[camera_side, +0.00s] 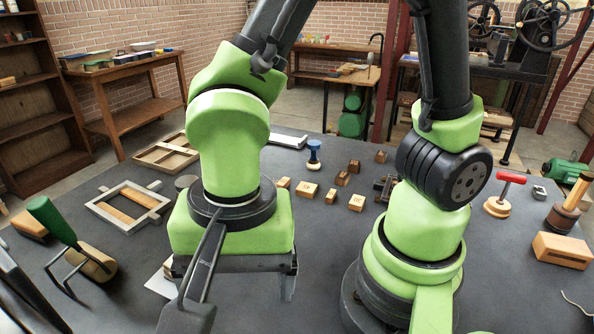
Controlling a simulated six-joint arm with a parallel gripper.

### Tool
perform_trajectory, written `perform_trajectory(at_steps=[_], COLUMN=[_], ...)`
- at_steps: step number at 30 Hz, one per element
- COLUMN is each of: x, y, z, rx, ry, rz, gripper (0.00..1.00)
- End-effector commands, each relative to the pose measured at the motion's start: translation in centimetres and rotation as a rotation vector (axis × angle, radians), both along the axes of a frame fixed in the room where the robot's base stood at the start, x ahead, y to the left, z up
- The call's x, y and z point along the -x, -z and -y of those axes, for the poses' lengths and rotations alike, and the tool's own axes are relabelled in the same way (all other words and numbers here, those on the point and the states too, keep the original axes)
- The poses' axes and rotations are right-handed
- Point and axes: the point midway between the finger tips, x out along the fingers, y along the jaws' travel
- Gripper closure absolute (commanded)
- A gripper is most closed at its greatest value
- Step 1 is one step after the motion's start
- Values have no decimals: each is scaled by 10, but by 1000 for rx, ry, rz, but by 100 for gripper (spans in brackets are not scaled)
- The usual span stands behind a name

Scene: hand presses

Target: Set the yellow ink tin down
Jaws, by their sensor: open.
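I cannot make out a yellow ink tin anywhere in the side view; my arm and gripper cover part of the table. My gripper (234,285) points down over the near middle of the dark table (325,262). Its jaws are apart, with one finger plain at the right and the left one mostly hidden behind a dark handle in the foreground. I see nothing between the fingers.
Wooden blocks (307,189) and a blue-knobbed stamp (314,154) stand beyond my gripper. Frames (130,206) and a green-handled roller (70,240) lie left. A red-handled stamp (505,194) and a wooden block (562,250) stand right. Table between gripper and base looks clear.

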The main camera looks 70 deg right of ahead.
Motion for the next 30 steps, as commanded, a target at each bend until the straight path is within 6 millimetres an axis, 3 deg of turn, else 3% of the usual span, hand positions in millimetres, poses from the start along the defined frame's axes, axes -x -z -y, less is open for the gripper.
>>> perform_trajectory(at_steps=[1,5,9,12,18,30], x=[-9,-21,-14,-3,15,18], y=[-19,-65,-105,-123,-139,-141], z=[12,53,95,116,135,137], rx=[-39,-94,-76,-18,94,120], ry=[-25,-173,-346,-457,-600,-636], rz=[44,189,379,497,623,641], gripper=[17,17,17,17,17,17])
